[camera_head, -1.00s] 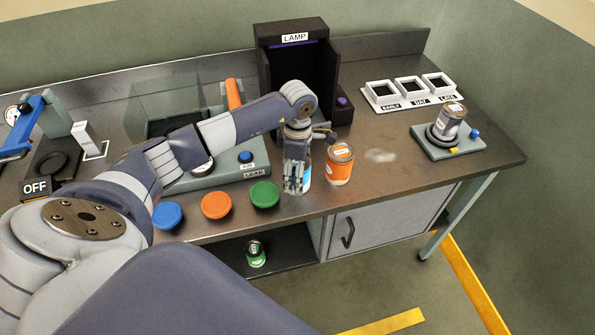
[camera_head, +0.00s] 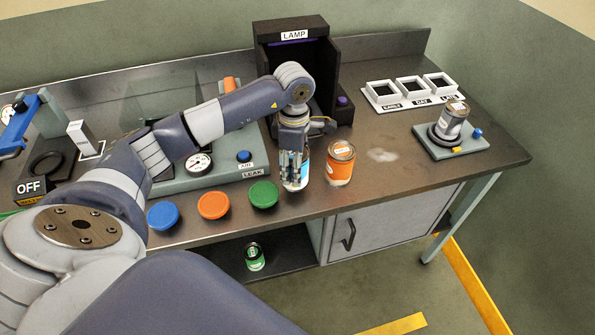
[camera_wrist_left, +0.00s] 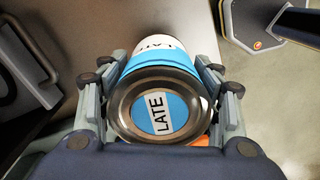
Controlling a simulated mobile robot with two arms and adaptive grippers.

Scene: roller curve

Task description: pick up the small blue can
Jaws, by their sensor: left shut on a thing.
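The small blue can (camera_head: 302,176) is at the front of the bench, partly hidden behind my left gripper (camera_head: 291,172) in the head view. In the left wrist view the can (camera_wrist_left: 160,108) shows its metal top with a blue label reading LATE. The two fingers of my left gripper (camera_wrist_left: 160,100) sit on either side of the can and are shut on it. I cannot tell whether the can touches the bench. My right gripper is not in view.
An orange can (camera_head: 340,165) stands close to the right of the blue can. Blue, orange and green lids (camera_head: 263,194) lie to the left. The black LAMP box (camera_head: 292,60) stands behind. A grey can (camera_head: 452,122) leans on a fixture at the right. A green can (camera_head: 254,257) is on the lower shelf.

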